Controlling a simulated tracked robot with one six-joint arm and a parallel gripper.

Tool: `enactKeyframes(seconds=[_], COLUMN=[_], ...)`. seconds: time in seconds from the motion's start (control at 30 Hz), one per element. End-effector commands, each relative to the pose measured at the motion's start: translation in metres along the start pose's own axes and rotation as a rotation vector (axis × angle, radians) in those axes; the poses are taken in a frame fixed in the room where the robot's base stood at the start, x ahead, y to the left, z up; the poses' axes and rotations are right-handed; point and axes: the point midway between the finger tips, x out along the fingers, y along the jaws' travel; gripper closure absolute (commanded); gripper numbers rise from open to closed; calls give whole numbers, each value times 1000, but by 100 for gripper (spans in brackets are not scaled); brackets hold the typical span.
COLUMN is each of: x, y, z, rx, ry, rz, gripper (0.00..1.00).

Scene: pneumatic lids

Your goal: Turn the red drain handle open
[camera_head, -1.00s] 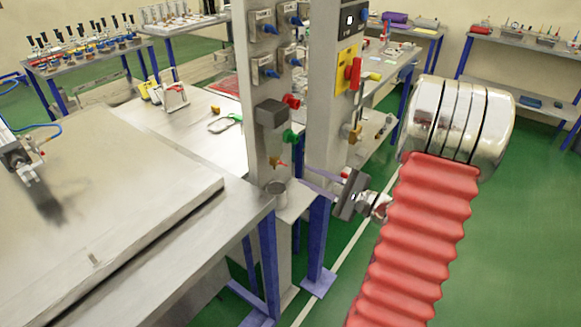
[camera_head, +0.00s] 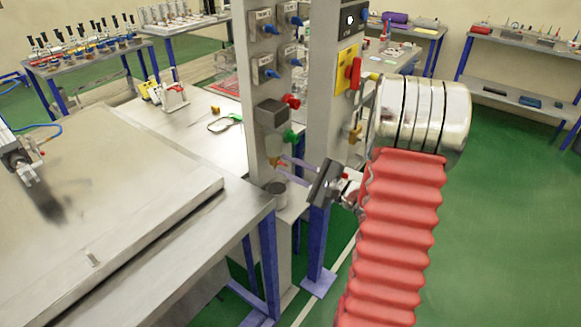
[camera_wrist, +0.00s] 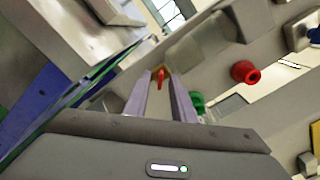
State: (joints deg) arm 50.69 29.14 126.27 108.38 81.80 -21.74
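The red drain handle (camera_wrist: 160,77) is a small red lever on a brass fitting low on the grey post. In the wrist view it shows between my two finger tips, ahead of them or level with them; I cannot tell which. In the head view the brass drain fitting (camera_head: 275,163) sits above a small metal cup (camera_head: 277,189), and the red lever is hard to make out there. My gripper (camera_wrist: 161,76) is open, with its two pale purple fingers apart.
A red knob (camera_head: 291,101) and a green knob (camera_head: 290,136) stick out of the post just above. A second post (camera_head: 325,120) with a yellow plate and red switch stands close behind my gripper. A steel bench (camera_head: 150,240) lies to the left.

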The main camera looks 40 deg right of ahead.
Motion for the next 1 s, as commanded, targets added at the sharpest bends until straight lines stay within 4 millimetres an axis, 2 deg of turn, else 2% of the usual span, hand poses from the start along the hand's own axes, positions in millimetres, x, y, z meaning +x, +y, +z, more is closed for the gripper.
enactKeyframes(seconds=[0.33,0.77,1.0], x=[0,-2,-2], y=[0,-1,0], z=[0,-2,-1], rx=[0,19,103], ry=[0,4,4], rz=[0,-2,-2], gripper=[100,100,100])
